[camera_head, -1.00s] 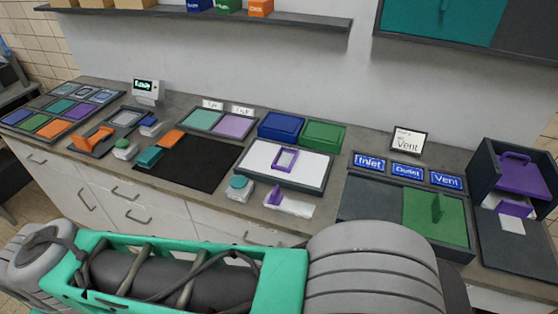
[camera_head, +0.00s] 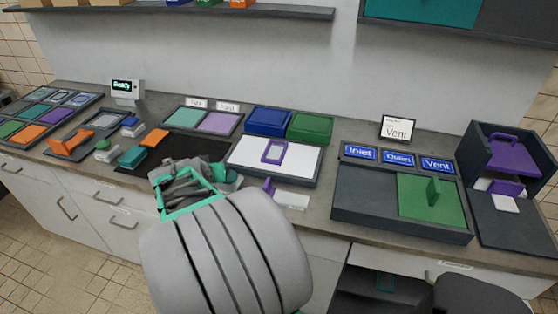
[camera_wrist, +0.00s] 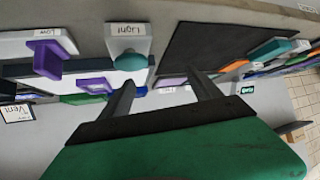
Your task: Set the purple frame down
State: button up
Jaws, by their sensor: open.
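The purple frame (camera_head: 274,152) lies flat on the white panel of a dark-rimmed tray (camera_head: 236,161) in the middle of the counter in the head view. A purple piece (camera_wrist: 94,86) on the white panel in the wrist view looks like part of it. My gripper (camera_wrist: 163,92) is open, with nothing between its two dark fingers. In the head view my arm reaches over the counter front, left of the tray, and hides the gripper's fingertips.
A teal-knobbed block labelled Light (camera_wrist: 128,42) and a purple-handled block labelled Low (camera_wrist: 47,53) stand close to my fingers. A black mat (camera_wrist: 188,45) is beside them. Blue (camera_head: 268,120) and green (camera_head: 310,127) boxes stand behind the tray; a green panel with a handle (camera_head: 432,200) is right.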

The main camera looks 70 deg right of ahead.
aim_at(275, 151)
jog(key=shift+o, duration=1.4)
jog(key=s+d+f+m+g+h, duration=0.1)
jog(key=s+d, duration=0.3)
jog(key=s+d+f+m+g+h, duration=0.1)
jog(key=s+d, duration=0.2)
jog(key=d, duration=0.2)
jog(key=s+d+f+m+g+h+b, duration=0.1)
jog(key=s+d+m+h, duration=0.1)
jog(key=s+d, duration=0.2)
jog(key=shift+s+d, duration=0.35)
jog(key=shift+d, duration=0.25)
jog(key=x, duration=0.5)
jog(key=p+x, duration=0.1)
jog(key=x, duration=0.1)
jog(key=shift+w+d+r, duration=0.2)
jog(key=shift+w+d, duration=0.1)
jog(key=shift+d, duration=0.05)
jog(key=shift+a+r, duration=0.1)
jog(key=c, duration=1.7)
